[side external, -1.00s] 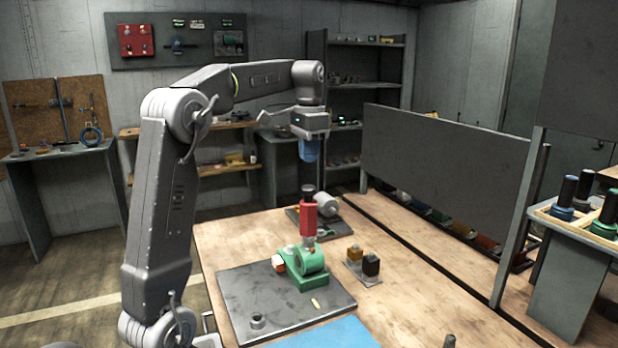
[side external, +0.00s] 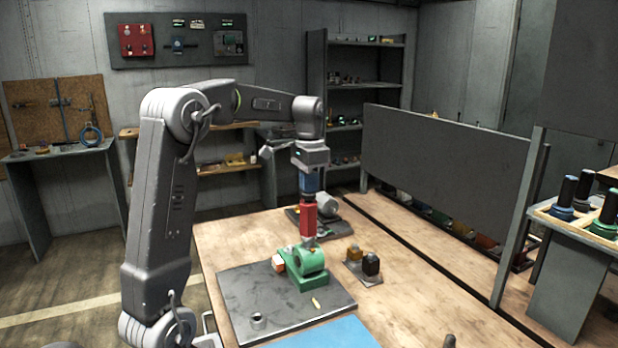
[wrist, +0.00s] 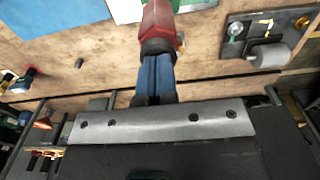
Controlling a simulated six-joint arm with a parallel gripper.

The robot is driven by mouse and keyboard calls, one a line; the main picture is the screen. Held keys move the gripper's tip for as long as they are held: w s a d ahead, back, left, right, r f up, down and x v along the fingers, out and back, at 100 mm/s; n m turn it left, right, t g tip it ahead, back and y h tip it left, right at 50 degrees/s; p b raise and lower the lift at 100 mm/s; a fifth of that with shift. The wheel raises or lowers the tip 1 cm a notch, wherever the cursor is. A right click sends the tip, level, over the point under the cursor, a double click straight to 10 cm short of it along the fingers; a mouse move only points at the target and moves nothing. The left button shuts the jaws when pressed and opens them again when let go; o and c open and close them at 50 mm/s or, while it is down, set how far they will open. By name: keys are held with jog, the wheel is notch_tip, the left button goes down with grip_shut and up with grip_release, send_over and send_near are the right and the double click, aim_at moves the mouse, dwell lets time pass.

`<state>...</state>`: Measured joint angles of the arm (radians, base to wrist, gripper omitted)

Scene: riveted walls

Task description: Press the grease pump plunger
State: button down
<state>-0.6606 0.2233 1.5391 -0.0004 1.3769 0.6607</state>
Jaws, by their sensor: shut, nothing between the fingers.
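The grease pump is a red upright cylinder (side external: 309,220) standing at the green fixture (side external: 309,268) on the grey plate. Its dark plunger top (side external: 308,198) shows just under my gripper (side external: 309,190). My gripper's blue fingers are shut and empty, pointing straight down, with their tips at the plunger top. In the wrist view the shut fingers (wrist: 155,75) meet the dark plunger cap (wrist: 157,47), with the red pump body (wrist: 159,20) beyond. I cannot tell exactly how far the plunger is pushed in.
The wooden bench (side external: 400,300) carries the grey plate (side external: 240,290), a blue mat (side external: 325,335), a small stand with yellow and black blocks (side external: 371,265), and a grey motor-like part (side external: 327,205) behind the pump. A dark panel (side external: 440,165) stands along the right side.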

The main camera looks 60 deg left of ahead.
jog(key=shift+f, duration=0.8)
notch_tip(320, 180, up, 14)
jog(key=shift+r, duration=0.25)
dwell(0.6)
jog(key=s+d+f+t, duration=0.1)
jog(key=s+d+f, duration=0.1)
jog(key=d, duration=0.6)
jog(key=s+d+f+t, duration=0.1)
jog(key=s+d, duration=0.1)
jog(key=d, duration=0.5)
jog(key=s+d+f+t, duration=0.3)
jog(key=s+d+f, duration=0.8)
jog(key=f, duration=0.1)
jog(key=shift+s+d+f+t, duration=0.3)
jog(key=shift+s+d+f, duration=0.05)
jog(key=shift+f, duration=0.05)
